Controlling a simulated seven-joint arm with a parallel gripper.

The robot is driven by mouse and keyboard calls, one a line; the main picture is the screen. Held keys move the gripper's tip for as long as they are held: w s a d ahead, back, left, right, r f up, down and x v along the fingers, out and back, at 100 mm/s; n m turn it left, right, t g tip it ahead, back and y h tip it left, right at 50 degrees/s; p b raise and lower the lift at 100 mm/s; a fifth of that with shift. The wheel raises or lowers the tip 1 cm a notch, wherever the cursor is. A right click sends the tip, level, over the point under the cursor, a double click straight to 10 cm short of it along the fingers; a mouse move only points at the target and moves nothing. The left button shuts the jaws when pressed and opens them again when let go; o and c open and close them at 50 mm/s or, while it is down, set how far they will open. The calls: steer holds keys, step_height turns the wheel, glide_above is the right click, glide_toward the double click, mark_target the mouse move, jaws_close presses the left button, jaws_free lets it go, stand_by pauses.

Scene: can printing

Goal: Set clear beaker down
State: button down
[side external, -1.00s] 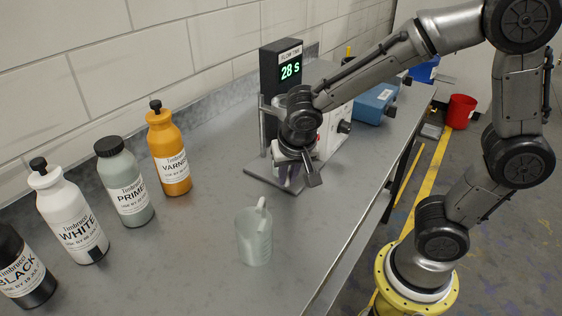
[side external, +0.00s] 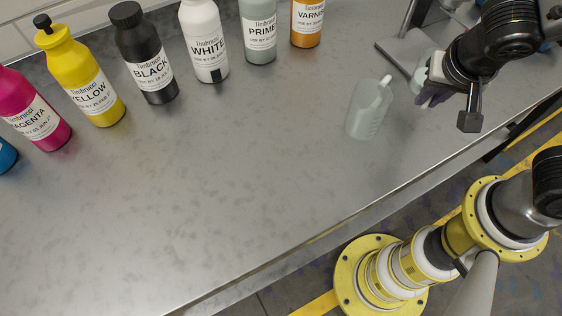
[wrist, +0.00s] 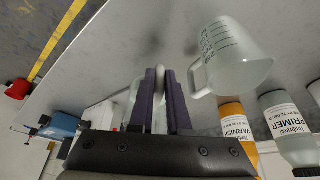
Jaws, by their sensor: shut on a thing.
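My gripper (side external: 428,96) is shut on a clear beaker (side external: 419,72) near the right end of the bench. In the wrist view, the dark purple fingers (wrist: 161,85) pinch its pale handle, and part of its see-through body (wrist: 123,104) shows beside and behind them. Most of this beaker is hidden by the fingers and wrist; I cannot tell whether its base touches the bench. A second translucent beaker (side external: 367,110) with a handle stands upright on the bench, left of my gripper. It also shows in the wrist view (wrist: 236,62), with printed marks on its side.
Several labelled bottles stand along the back, including a white one (side external: 204,42) and a black one (side external: 145,55). A grey stand base (side external: 397,45) lies behind my gripper. The bench (side external: 225,190) is clear at front left; its front edge runs below my gripper.

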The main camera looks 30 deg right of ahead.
step_height(320, 180, up, 12)
steer(key=s+a+n+t+y, duration=0.1)
steer(key=s+a+n+y, duration=0.4)
steer(key=n, duration=0.5)
steer(key=n+g+y, duration=0.2)
steer(key=n, duration=0.7)
glide_above(305, 178)
steer(key=s+d, duration=0.2)
steer(key=f, duration=1.4)
steer(key=shift+w+d, duration=0.15)
steer(key=shift+d, duration=0.05)
steer(key=shift+w+a+f, duration=0.15)
steer(key=shift+f, duration=0.15)
steer(key=shift+w+a+f, duration=0.1)
steer(key=shift+a+f, duration=0.05)
steer(key=shift+f, duration=1.55)
steer(key=shift+f, duration=0.15)
